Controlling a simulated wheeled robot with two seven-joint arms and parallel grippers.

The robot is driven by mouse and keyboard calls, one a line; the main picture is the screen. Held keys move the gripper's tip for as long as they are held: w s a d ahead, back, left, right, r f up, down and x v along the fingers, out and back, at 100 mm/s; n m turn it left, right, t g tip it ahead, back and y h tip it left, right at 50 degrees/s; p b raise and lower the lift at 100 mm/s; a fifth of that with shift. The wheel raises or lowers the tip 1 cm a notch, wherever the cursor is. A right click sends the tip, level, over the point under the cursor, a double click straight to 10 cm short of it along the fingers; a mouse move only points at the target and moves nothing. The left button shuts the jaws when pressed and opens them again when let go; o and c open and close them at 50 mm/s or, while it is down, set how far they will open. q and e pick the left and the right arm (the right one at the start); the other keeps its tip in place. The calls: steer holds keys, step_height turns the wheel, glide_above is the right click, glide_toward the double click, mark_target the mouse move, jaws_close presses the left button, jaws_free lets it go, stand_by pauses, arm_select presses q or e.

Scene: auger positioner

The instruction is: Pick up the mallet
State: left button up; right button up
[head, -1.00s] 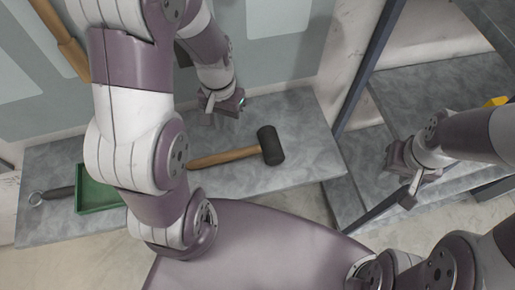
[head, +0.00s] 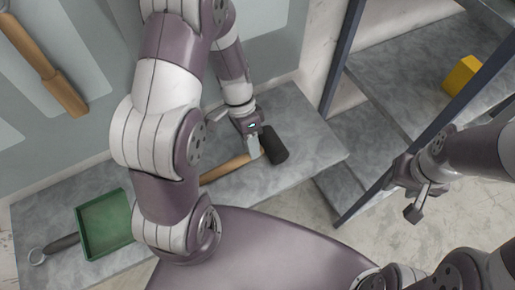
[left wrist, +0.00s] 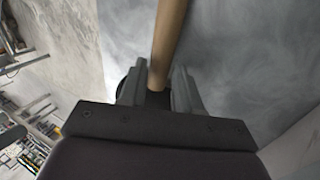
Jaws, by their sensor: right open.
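The mallet (head: 275,146) lies on the grey stone-like worktop, its black head to the right and its wooden handle running left. My left gripper (head: 253,149) is at the handle close beside the head. In the left wrist view the wooden handle (left wrist: 169,35) passes between the two fingers (left wrist: 159,82), which sit close on either side. Whether they press on it I cannot tell. My left arm hides part of the worktop. My right gripper (head: 416,196) is open and empty at the right, away from the mallet.
A green tray (head: 83,232) and a dark-handled tool with a ring end (head: 62,244) lie at the left of the worktop (head: 311,148). A wooden-handled tool (head: 62,92) hangs at upper left. A dark-framed shelf (head: 343,60) with a yellow block (head: 461,75) stands right.

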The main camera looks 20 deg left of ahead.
arm_select(q)
steer(key=shift+s+d+f, duration=0.15)
steer(key=shift+d+f, duration=0.05)
steer(key=shift+f, duration=0.45)
steer(key=shift+d+f, duration=0.15)
steer(key=shift+f, duration=0.1)
jaws_close()
